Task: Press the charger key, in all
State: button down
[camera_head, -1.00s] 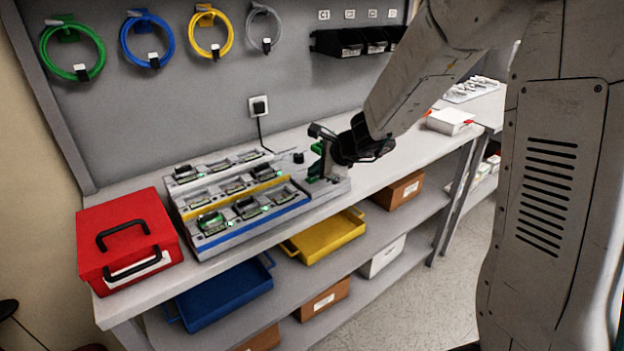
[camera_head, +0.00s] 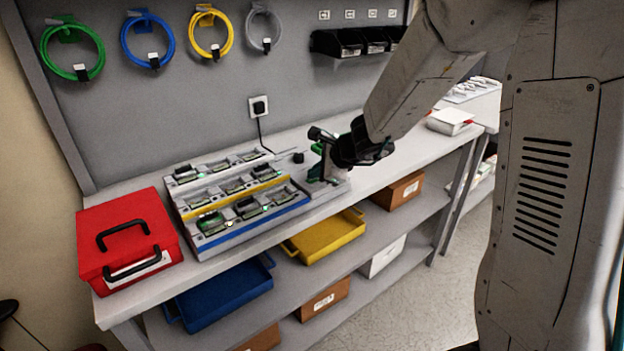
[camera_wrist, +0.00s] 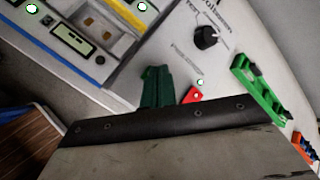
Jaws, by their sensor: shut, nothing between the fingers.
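The charger (camera_head: 215,243) is a pale rack on the bench with three stepped rows of small devices and yellow and blue stripes. One corner of it shows at the upper left of the wrist view (camera_wrist: 62,68). My gripper (camera_head: 335,158) is low over the bench just right of the rack. In the wrist view its dark green fingers (camera_wrist: 156,72) are together and empty, over a pale panel. A black knob (camera_wrist: 206,37) is on that panel, and a small red part (camera_wrist: 192,95) lies right of the fingers, partly hidden. I cannot tell which part is the charger key.
A red case (camera_head: 128,240) stands left of the rack. A green strip (camera_wrist: 258,92) is right of my fingers in the wrist view. A plug socket (camera_head: 258,106) and coloured cable loops are on the back wall. Trays (camera_head: 330,236) and boxes fill the lower shelf.

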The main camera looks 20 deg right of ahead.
dwell(0.3)
jog(key=shift+r, duration=0.8)
jog(key=shift+r, duration=2.5)
